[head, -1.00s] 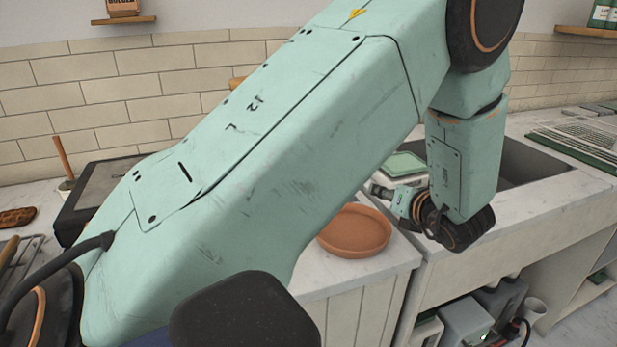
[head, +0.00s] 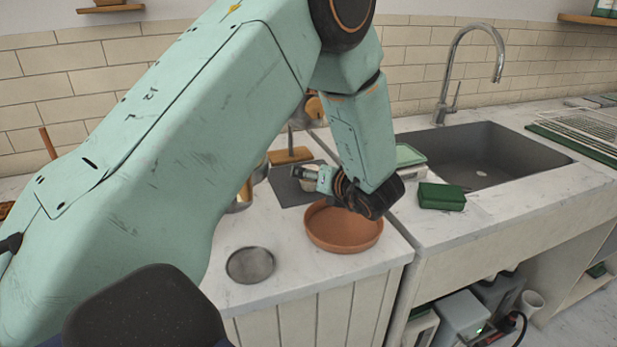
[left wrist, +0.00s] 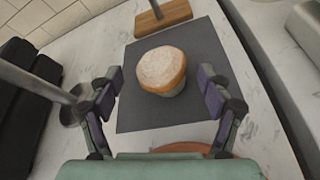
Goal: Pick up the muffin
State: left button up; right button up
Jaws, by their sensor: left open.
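The muffin (left wrist: 162,70) has a pale top and an orange-brown edge. It sits upright on a dark grey mat (left wrist: 135,112) in the left wrist view. My left gripper (left wrist: 158,84) is open, its two dark fingers apart on either side, a little nearer the camera than the muffin. No contact shows. In the head view, my left gripper (head: 311,176) is small above the mat (head: 287,190), and the muffin is largely hidden by it. My right gripper is not in view.
A terracotta dish (head: 344,232) stands below my left wrist, near the counter edge. A round grey disc (head: 250,265) lies to its left. A wooden block (head: 290,155) with a post stands behind the mat. A green sponge (head: 441,197) and the sink (head: 480,160) are to the right.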

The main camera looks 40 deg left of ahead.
pick_arm(q)
jog(key=shift+s+x, duration=0.25)
jog(key=shift+x, duration=0.85)
jog(key=shift+w+a+f, duration=0.15)
jog(key=shift+a+f, duration=0.05)
jog(key=shift+a, duration=0.15)
jog(key=shift+w+d, duration=0.1)
jog(key=shift+w, duration=0.35)
jog(key=shift+a+f, duration=0.2)
jog(key=shift+a, duration=0.25)
jog(key=shift+c, duration=1)
jog(key=shift+d+r, duration=0.25)
jog(key=shift+d, duration=0.1)
jog(key=c, duration=0.4)
jog(key=shift+s+a+f, duration=0.1)
jog(key=shift+a+f, duration=0.05)
jog(key=shift+a, duration=0.05)
jog(key=c, duration=0.5)
jog(key=shift+d, duration=0.1)
jog(key=shift+c, duration=1.3)
